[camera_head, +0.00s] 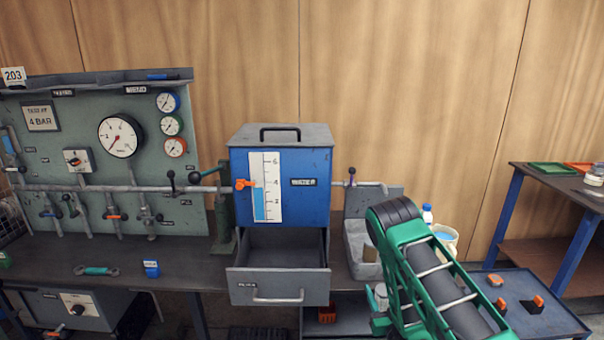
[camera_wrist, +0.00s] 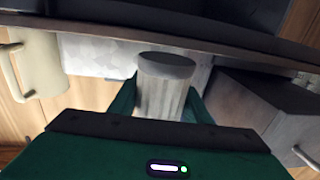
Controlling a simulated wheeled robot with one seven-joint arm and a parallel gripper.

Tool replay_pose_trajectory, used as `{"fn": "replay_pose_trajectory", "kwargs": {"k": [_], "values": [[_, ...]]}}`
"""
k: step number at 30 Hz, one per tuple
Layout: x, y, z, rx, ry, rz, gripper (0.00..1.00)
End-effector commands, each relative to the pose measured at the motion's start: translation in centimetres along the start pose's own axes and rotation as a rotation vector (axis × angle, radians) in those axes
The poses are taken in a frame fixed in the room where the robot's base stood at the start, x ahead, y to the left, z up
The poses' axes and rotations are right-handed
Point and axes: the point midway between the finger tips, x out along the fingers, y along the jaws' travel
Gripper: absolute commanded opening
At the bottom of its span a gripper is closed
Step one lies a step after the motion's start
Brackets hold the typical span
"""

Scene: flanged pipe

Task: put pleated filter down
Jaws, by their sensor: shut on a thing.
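The pleated filter (camera_wrist: 163,92) is a pale ribbed cylinder with a darker grey end face. In the wrist view it sits between the two green fingers of my gripper (camera_wrist: 162,103), which is shut on it. In the head view my green arm covers most of the gripper. A pale round thing (camera_head: 380,296) shows at the arm's left edge, perhaps the filter, but I cannot be sure. I cannot tell whether the filter's hidden end touches anything.
An open grey drawer (camera_head: 278,287) juts out below the blue box (camera_head: 312,203), left of my arm. A grey basin (camera_head: 360,240) and a beige mug (camera_head: 446,238) stand behind the arm. A test panel (camera_head: 60,130) stands left. A low blue table (camera_head: 540,322) is at right.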

Motion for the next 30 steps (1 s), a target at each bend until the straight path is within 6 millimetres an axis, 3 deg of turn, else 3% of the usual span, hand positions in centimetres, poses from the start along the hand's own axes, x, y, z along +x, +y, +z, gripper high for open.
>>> {"fn": "replay_pose_trajectory", "kwargs": {"k": [1,6,12,18,30], "values": [[0.0,0.6,-1.8,0.002,0.004,0.017,0.19],[-0.5,2.3,-6.4,0.007,0.003,0.063,0.19],[-1.3,3.5,-9.9,0.011,-0.001,0.097,0.19],[-1.8,3.9,-11.3,0.014,-0.003,0.110,0.19],[-1.8,3.8,-11.3,0.013,-0.003,0.109,0.19]]}}
